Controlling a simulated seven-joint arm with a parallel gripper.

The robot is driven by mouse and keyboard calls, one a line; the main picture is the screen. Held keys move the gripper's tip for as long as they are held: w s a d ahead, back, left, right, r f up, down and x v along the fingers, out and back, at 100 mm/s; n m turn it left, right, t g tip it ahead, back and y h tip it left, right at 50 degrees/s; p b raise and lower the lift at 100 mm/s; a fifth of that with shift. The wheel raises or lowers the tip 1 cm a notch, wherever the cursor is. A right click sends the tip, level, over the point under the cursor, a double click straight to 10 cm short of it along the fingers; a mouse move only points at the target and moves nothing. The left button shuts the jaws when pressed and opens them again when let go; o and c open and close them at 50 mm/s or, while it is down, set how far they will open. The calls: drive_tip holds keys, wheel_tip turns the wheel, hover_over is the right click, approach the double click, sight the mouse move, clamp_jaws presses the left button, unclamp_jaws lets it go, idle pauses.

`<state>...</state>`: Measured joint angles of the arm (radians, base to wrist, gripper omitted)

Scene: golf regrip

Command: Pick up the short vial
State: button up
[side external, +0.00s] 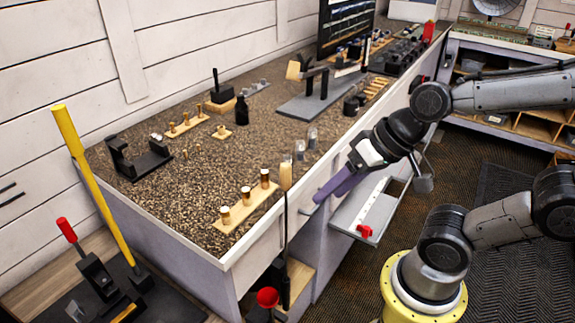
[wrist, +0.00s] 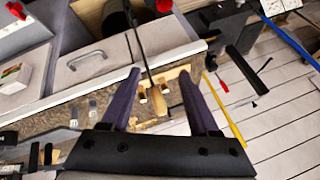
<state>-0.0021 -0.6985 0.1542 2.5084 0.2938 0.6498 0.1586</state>
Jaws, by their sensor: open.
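Two small clear vials stand close together near the front edge of the bench in the side external view, one nearer (side external: 299,150) and one farther (side external: 312,137). They also show left of the fingers in the wrist view, one at the left (wrist: 74,117) and one at the right (wrist: 92,108). I cannot tell surely which is the short vial. My gripper (side external: 327,194) is out past the bench's front edge, to the right of and nearer the camera than the vials. Its purple fingers are spread apart in the wrist view (wrist: 160,75), with no vial between them.
A wooden-headed club (side external: 286,178) stands upright at the front edge, beside my fingers. A grey stand (side external: 308,108) is behind the vials. An open drawer (side external: 372,207) juts out below my gripper.

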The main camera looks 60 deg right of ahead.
drive_tip(key=w+d+f+m+h, duration=0.2)
drive_tip(key=w+d+f+m, duration=0.1)
drive_tip(key=f+m, duration=0.35)
drive_tip(key=w+d+f+m+h, duration=0.2)
drive_tip(key=w+d+f+m, duration=0.1)
drive_tip(key=f+m, duration=0.35)
drive_tip(key=w+d+n+t+h, duration=0.2)
drive_tip(key=w+n, duration=0.1)
drive_tip(key=w, duration=0.1)
drive_tip(key=w+d+r+n+t+h, duration=0.1)
drive_tip(key=w+d+n+t+h, duration=0.1)
drive_tip(key=w+d+n, duration=0.1)
drive_tip(key=w+d+n+t+h, duration=0.2)
drive_tip(key=w+n+t+h, duration=0.1)
drive_tip(key=w+n, duration=0.1)
drive_tip(key=shift+w+d+r, duration=0.2)
drive_tip(key=shift+w+r, duration=0.2)
drive_tip(key=shift+w, duration=0.4)
drive_tip(key=shift+f+x, duration=0.15)
drive_tip(key=shift+x, duration=1.2)
drive_tip(key=shift+f+x, duration=0.2)
drive_tip(key=shift+x, duration=1.15)
drive_tip(key=shift+s+d, duration=0.15)
clamp_jaws()
